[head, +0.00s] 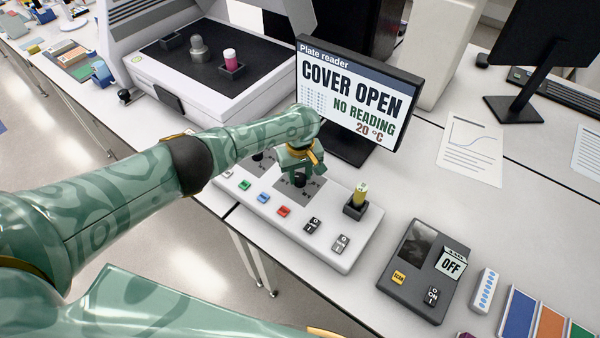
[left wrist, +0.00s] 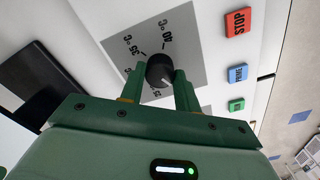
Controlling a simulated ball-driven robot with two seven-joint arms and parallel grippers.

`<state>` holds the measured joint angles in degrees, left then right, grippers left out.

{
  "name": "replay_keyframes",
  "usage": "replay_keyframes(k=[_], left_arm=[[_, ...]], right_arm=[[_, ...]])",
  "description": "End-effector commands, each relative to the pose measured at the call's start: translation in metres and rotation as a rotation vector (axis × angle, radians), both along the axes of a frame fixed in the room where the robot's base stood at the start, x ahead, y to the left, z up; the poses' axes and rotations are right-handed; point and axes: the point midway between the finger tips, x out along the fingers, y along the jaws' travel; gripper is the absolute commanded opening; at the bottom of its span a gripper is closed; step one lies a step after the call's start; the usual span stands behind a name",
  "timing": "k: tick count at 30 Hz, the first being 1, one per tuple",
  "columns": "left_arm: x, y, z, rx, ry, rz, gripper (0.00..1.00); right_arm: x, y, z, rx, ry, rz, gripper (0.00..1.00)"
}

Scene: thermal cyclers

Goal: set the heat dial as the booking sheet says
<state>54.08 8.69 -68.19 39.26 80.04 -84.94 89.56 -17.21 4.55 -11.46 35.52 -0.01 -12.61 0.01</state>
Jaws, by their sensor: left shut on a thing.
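The heat dial is a small black knob (left wrist: 160,66) on a grey plate marked 35 °C and 40 °C, with other marks partly hidden by my fingers. My left gripper (left wrist: 160,78) is shut on this knob, with one green finger on each side. In the head view the left gripper (head: 301,170) reaches down onto the dial on the white control panel (head: 333,255); the knob is mostly hidden there. I cannot tell the dial's setting. No sheet that I can identify as the booking sheet shows. My right gripper is not in view.
A second black knob (head: 258,156) is left of the gripper. The panel carries colored buttons, including a red one (head: 284,211), and a yellow-topped item (head: 360,194). The plate reader screen (head: 355,95) reads COVER OPEN, 20 °C. A printed curve sheet (head: 470,149) lies right.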

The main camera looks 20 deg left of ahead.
Motion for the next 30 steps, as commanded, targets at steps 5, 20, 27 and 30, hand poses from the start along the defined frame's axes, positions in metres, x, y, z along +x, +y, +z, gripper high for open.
replay_keyframes(k=[5, 20, 27, 30], left_arm=[[-0.001, -0.001, 0.002, -0.003, 0.002, -0.048, 0.09], [-0.001, -0.002, 0.0, -0.004, 0.001, -0.454, 0.09], [0.0, -0.001, 0.0, -0.003, 0.0, -0.683, 0.09], [0.0, -0.001, 0.0, -0.002, -0.001, -0.778, 0.09]], right_arm=[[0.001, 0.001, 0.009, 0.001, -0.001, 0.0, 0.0], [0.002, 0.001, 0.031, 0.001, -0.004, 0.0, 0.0], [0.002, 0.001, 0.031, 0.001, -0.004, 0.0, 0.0], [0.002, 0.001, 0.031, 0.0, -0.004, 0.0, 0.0]])
